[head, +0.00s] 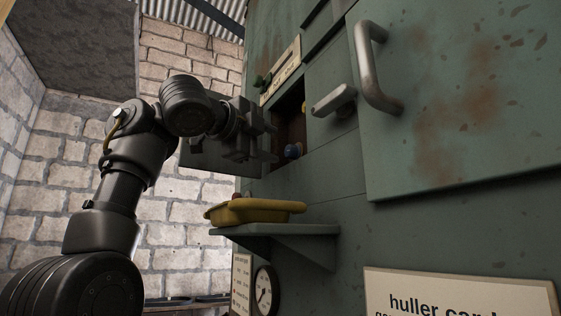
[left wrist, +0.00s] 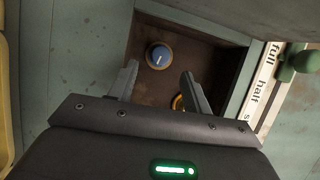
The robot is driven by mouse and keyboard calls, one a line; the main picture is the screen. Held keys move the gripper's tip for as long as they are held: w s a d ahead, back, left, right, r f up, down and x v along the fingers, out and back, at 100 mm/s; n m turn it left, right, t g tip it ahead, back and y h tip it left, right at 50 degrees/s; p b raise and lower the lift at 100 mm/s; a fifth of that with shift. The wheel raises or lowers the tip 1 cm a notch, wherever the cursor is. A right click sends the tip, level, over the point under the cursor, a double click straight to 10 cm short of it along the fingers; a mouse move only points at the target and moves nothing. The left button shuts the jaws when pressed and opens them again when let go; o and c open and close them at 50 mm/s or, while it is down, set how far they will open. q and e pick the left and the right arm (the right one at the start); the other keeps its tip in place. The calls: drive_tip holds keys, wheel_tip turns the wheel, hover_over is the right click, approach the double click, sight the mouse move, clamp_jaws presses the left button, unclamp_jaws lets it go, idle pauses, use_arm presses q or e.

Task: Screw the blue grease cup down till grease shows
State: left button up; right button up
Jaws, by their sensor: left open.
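The blue grease cup (left wrist: 158,56) sits inside a dark recess in the green machine, with a pale mark on its round top. It also shows small at the recess in the head view (head: 292,151). My left gripper (left wrist: 160,85) is open and empty, its two fingers apart and pointing into the recess. In the head view the left gripper (head: 268,143) is just left of the cup. In the wrist view the cup appears between and beyond the fingertips, apart from them. Whether grease shows cannot be told. My right gripper is not in view.
A yellow tray (head: 255,211) stands on a shelf (head: 280,231) below the recess. A metal lever (head: 333,100) and a large handle (head: 374,68) stick out right of the recess. A green knob (left wrist: 299,64) sits by a "full, half" scale (left wrist: 265,80). A yellow ring-like thing (left wrist: 178,102) is partly hidden by a finger.

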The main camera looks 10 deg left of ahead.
use_arm(q)
drive_tip(key=b+v, duration=0.2)
drive_tip(key=v, duration=0.3)
drive_tip(key=shift+s+a, duration=0.1)
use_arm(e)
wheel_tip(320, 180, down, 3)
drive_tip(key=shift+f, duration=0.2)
